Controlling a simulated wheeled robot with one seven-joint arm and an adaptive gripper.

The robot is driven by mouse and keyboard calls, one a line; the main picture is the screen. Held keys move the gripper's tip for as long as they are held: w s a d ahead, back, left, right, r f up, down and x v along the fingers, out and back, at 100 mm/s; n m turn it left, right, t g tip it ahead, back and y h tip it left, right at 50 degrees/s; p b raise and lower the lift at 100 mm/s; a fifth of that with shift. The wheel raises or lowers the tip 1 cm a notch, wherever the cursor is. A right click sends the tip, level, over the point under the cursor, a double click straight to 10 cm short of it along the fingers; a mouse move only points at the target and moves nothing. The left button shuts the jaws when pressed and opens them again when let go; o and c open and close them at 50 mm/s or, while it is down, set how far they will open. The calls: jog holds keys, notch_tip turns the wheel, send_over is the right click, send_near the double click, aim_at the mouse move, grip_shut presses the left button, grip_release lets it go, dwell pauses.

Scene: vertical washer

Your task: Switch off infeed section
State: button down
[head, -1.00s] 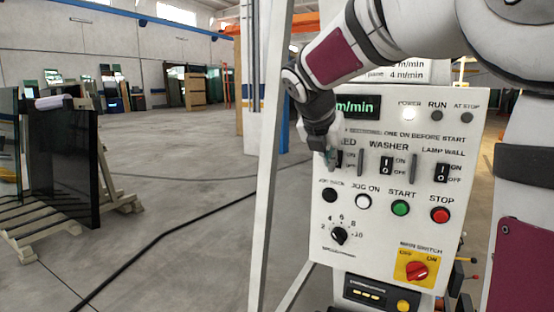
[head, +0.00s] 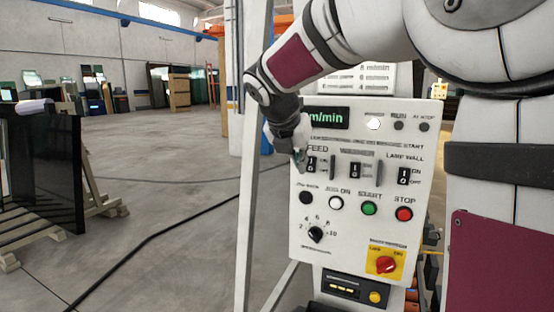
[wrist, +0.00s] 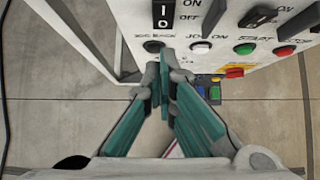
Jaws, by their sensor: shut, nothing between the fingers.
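The grey-white control panel (head: 345,255) fills the middle of the head view. The infeed switch (head: 312,165) is a black rocker under the partly hidden label ending in "FEED". It also shows at the top of the wrist view (wrist: 165,14), marked I and O beside ON and OFF. My gripper (head: 301,165) is shut and empty, just left of this switch in the head view. In the wrist view, my teal fingers (wrist: 164,80) are together below the switch, near the black button. I cannot tell whether they touch the panel, or which way the rocker is pressed.
Washer (head: 354,170) and lamp wall (head: 404,175) switches sit to the right. Below are black, white, green (head: 369,208) and red (head: 404,214) buttons, a dial (head: 316,234) and a red main switch (head: 386,264). A pale post (head: 250,210) stands left of the panel.

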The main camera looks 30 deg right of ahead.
aim_at(311, 164)
jog(key=w+v, duration=0.1)
jog(key=v, duration=0.7)
jog(key=shift+d+r, duration=0.15)
jog(key=shift+r, duration=0.4)
jog(key=shift+s, duration=0.15)
jog(key=shift+s+f+g+y, duration=0.3)
jog(key=shift+f+y, duration=0.1)
jog(key=shift+f, duration=0.25)
jog(key=w+d+r+x, duration=0.1)
jog(key=x, duration=1.1)
jog(key=shift+w+d+p, duration=0.3)
jog(key=shift+d+p, duration=0.1)
